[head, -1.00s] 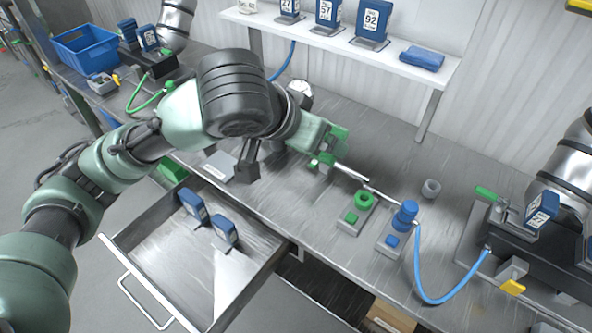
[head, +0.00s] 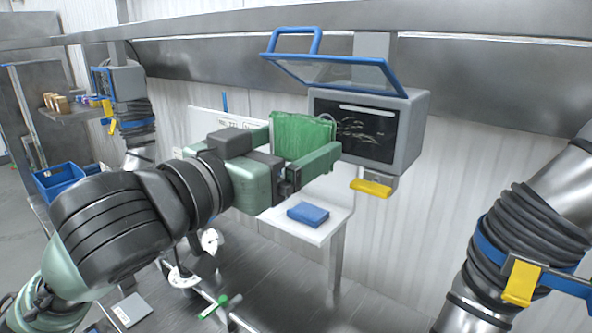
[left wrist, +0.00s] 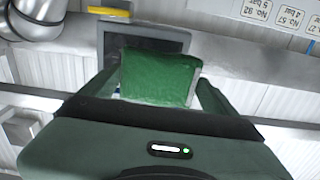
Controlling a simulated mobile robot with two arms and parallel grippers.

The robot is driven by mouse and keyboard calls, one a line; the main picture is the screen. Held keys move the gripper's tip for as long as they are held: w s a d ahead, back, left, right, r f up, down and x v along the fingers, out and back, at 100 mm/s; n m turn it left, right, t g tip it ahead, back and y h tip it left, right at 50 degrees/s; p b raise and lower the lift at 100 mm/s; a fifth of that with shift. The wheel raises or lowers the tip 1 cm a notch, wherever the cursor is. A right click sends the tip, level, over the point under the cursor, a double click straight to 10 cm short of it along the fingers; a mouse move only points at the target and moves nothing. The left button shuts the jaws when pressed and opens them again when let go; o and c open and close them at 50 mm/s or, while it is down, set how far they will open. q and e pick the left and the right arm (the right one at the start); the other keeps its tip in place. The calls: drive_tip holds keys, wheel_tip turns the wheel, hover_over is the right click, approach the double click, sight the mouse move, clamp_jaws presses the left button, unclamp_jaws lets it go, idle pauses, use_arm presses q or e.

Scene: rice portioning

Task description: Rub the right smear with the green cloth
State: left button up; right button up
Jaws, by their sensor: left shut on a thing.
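My left gripper (head: 303,150) is shut on the green cloth (head: 301,134), which stands up between its fingers. The cloth also fills the middle of the left wrist view (left wrist: 160,77). Whitish streaks, the right smear (head: 372,129), show on the dark screen of a grey wall box (head: 413,122). The cloth is just left of this screen in the head view and looks apart from the streaks; the depth gap is hard to tell. In the left wrist view the cloth covers much of the dark screen (left wrist: 147,41), hiding the streaks. My right gripper is out of view.
A blue-framed clear cover (head: 335,72) is raised above the screen. A yellow tab (head: 371,188) sticks out below the box. A blue folded cloth (head: 308,214) lies on the white shelf (head: 325,227). A second wall box (head: 122,80) is at the far left.

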use_arm(q)
drive_tip(key=shift+w, duration=0.15)
drive_tip(key=shift+w+d, duration=0.15)
drive_tip(key=shift+w, duration=0.9)
drive_tip(key=shift+x, duration=0.95)
drive_tip(key=shift+w+d, duration=0.45)
drive_tip(key=shift+d, duration=0.05)
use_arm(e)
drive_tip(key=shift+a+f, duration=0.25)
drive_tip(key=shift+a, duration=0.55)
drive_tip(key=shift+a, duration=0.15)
use_arm(q)
drive_tip(key=shift+w+d, duration=0.2)
drive_tip(key=shift+w, duration=0.1)
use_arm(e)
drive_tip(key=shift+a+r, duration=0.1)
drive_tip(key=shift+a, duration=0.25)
use_arm(q)
drive_tip(key=shift+w+d, duration=0.4)
drive_tip(key=shift+w, duration=0.1)
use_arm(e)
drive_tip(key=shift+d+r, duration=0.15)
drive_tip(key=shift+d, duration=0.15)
